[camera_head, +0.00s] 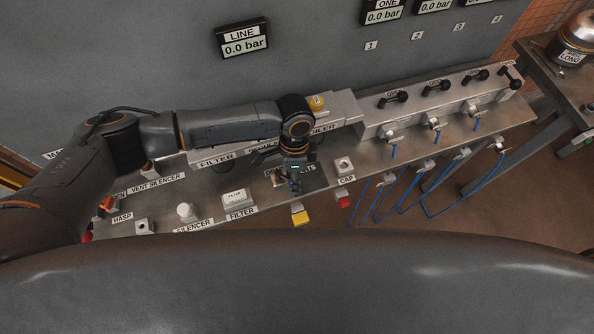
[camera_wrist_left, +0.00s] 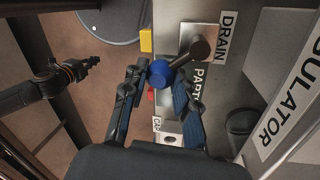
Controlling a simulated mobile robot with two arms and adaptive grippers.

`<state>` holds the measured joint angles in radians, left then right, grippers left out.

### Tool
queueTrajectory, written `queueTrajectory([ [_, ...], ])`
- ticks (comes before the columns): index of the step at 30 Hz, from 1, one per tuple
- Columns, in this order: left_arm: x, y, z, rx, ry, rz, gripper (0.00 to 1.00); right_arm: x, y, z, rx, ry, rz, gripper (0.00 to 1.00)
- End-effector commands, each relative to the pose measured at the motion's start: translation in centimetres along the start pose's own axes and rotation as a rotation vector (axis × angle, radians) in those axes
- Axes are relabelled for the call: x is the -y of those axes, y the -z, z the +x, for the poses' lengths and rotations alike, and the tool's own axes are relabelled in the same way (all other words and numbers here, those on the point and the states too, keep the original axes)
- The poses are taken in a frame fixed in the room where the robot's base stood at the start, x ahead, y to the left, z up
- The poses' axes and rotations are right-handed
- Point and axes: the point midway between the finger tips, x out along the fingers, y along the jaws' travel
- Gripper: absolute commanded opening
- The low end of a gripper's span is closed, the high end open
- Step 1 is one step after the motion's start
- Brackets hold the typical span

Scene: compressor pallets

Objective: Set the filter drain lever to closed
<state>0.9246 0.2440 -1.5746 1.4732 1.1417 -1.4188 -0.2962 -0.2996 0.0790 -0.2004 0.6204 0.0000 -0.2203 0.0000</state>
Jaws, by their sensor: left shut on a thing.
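The drain lever has a dark grey arm (camera_wrist_left: 192,53) and a round blue knob (camera_wrist_left: 159,73) in the left wrist view. Its pivot end is beside the DRAIN label (camera_wrist_left: 228,24), and the knob points down and left there. My left gripper (camera_wrist_left: 160,82) is shut on the blue knob, one finger on each side. In the head view my left gripper (camera_head: 294,184) is over the bench and hides most of the lever and part of its label. My right gripper (camera_wrist_left: 88,64) shows small at the left of the wrist view, away from the bench; its jaw state is unclear.
A CAP fitting (camera_head: 344,165) and a PARTS mat (camera_head: 314,178) are beside the lever. A yellow block (camera_head: 300,217) and a red knob (camera_head: 343,202) are at the bench's front edge. The REGULATOR housing (camera_wrist_left: 296,95) rises close to the gripper. A valve row (camera_head: 437,110) stands right.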

Motion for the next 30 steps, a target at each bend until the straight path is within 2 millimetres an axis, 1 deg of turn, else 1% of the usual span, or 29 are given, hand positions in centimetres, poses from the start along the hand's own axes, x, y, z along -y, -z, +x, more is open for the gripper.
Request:
queueTrajectory([
  [3, -0.6, -0.3, 0.0, 0.022, -0.002, 0.11, 0.0, 0.0, 0.0, -0.4, 0.0, 0.0, 0.0, 0.0],
  [15, -1.7, -1.6, 0.2, 0.089, -0.001, 0.455, 0.0, 0.0, 0.1, -1.3, 0.0, 0.0, 0.0, 0.0],
  [24, -2.0, -2.3, 0.3, 0.121, 0.0, 0.617, 0.0, 0.0, 0.1, -1.7, 0.0, 0.0, 0.0, 0.0],
  [30, -2.1, -2.5, 0.4, 0.13, 0.0, 0.667, 0.0, 0.0, 0.1, -1.8, 0.0, 0.0, 0.001, 0.0],
])
